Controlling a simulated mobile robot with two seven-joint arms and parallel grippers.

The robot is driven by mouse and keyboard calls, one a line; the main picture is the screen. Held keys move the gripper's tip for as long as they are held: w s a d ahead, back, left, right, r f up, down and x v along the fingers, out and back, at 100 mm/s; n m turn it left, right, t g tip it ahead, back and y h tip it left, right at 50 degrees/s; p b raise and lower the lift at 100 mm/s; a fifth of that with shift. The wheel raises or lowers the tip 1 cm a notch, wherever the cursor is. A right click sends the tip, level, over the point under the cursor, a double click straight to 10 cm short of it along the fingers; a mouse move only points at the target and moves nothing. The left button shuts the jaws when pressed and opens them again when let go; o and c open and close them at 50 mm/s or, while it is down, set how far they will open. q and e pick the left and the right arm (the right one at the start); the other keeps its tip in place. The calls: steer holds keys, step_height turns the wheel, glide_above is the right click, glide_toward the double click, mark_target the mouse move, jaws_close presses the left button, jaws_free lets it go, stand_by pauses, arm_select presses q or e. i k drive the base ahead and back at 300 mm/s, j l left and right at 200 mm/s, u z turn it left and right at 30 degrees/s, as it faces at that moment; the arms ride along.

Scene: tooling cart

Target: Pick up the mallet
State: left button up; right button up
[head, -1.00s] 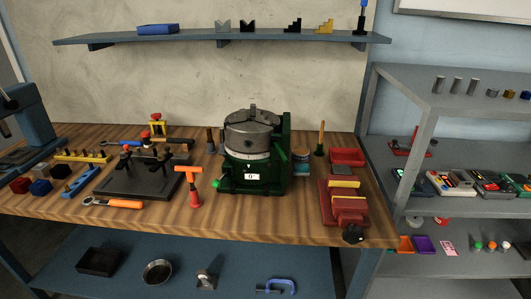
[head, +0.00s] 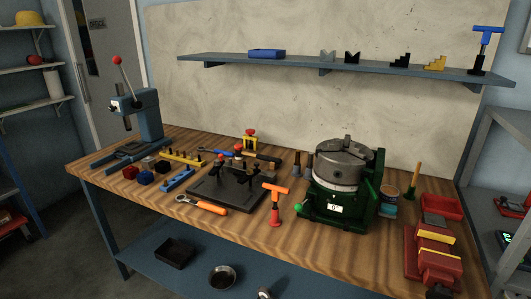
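No thing in the head view is plainly a mallet. A dark, brown-ended tool (head: 268,158) lies at the back of the wooden bench, behind the black fixture plate, partly hidden by the clamps; it may be the mallet, but it is too small to tell. A blue T-shaped tool (head: 487,40) stands in a black base on the wall shelf's right end. Neither gripper is in view.
The wooden bench (head: 330,255) holds a blue arbor press (head: 146,115), a black fixture plate (head: 225,195), an orange-handled wrench (head: 202,205), the green rotary table (head: 335,210) and a red vise (head: 432,262). The wall shelf (head: 300,67) hangs above. The bench's front middle is clear.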

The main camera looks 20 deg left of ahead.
mark_target(238, 148)
steer(key=j+z, duration=0.25)
steer(key=j, duration=1.2)
